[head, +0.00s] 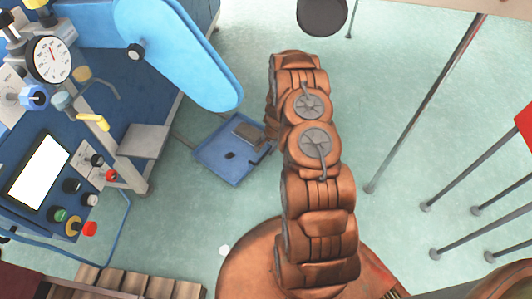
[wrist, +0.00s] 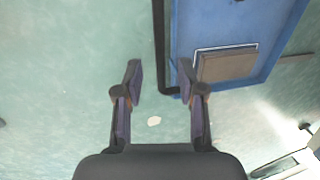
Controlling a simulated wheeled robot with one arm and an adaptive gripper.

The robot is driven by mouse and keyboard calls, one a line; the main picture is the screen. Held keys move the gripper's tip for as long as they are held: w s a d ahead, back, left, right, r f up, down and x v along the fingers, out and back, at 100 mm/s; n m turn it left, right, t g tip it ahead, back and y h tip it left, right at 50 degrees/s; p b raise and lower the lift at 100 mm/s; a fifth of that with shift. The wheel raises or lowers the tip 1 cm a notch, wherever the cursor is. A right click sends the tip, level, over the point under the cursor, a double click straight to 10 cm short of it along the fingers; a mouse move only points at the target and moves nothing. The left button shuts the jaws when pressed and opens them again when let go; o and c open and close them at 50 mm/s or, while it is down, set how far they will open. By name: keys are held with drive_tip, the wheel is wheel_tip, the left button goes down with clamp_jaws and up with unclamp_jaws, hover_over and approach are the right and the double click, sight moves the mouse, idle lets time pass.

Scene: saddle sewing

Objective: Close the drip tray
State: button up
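The blue drip tray (head: 213,158) is pulled out low beside the blue machine in the head view. A flat brown pad (wrist: 228,66) lies in the tray, which fills the upper right of the wrist view (wrist: 225,22). A dark bar (wrist: 158,45), apparently the tray's handle, runs along the tray's edge and bends toward it near my fingers. My gripper (wrist: 160,80) is open, with the bar between its fingertips in the picture. The right finger overlaps the tray edge. I cannot tell whether either finger touches. In the head view my arm mostly hides the gripper.
The blue machine (head: 115,125) stands at left, with a gauge (head: 49,59), a screen (head: 40,168) and several buttons. A light blue arm-shaped part (head: 180,50) overhangs near the tray. Thin metal legs (head: 425,110) stand at right. Wooden slats (head: 125,283) lie at lower left.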

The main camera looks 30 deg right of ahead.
sight(265, 154)
drive_tip(key=shift+w+a+f+b, duration=0.1)
drive_tip(key=shift+w+f+b, duration=0.15)
drive_tip(key=shift+f, duration=0.85)
drive_tip(key=shift+w+f+b, duration=0.15)
drive_tip(key=shift+w+f, duration=0.05)
drive_tip(key=shift+f, duration=0.9)
clamp_jaws()
